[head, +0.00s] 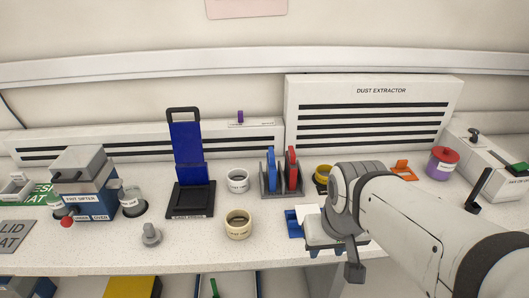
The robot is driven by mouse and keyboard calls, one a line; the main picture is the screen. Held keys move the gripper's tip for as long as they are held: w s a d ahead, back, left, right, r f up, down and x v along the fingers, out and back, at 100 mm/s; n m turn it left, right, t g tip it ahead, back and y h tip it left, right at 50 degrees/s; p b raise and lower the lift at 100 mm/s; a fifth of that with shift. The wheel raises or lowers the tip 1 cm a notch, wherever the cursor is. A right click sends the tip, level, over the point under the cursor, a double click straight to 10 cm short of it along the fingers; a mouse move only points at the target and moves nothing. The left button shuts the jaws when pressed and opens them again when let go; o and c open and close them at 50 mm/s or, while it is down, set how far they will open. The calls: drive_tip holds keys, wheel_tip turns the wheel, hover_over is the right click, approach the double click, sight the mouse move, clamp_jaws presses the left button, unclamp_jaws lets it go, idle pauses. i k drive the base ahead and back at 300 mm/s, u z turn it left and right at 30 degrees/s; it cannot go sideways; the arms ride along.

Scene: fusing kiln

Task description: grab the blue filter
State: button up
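A narrow grey rack (284,193) stands on the counter right of centre. A blue plate (271,166) stands upright in its left part, and a red plate (291,170) stands beside it. Which blue thing is the filter is not labelled legibly. A larger blue panel (187,146) leans upright in a black stand (190,201) further left. My gripper (336,250) is at the front of the counter, to the right of and nearer than the rack, apart from both blue pieces. My wrist hides much of it, so its opening does not show.
A small blue item (293,223) lies just left of my gripper. Two round pots, one white (238,181) and one cream (238,223), stand left of the rack. A yellow-topped pot (324,175) is close to my wrist. The dust extractor (375,110) stands behind.

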sight(272, 171)
drive_tip(key=z, duration=0.85)
drive_tip(key=k, duration=0.6)
drive_tip(key=u, duration=0.8)
drive_tip(key=i, duration=1)
drive_tip(key=u, duration=0.05)
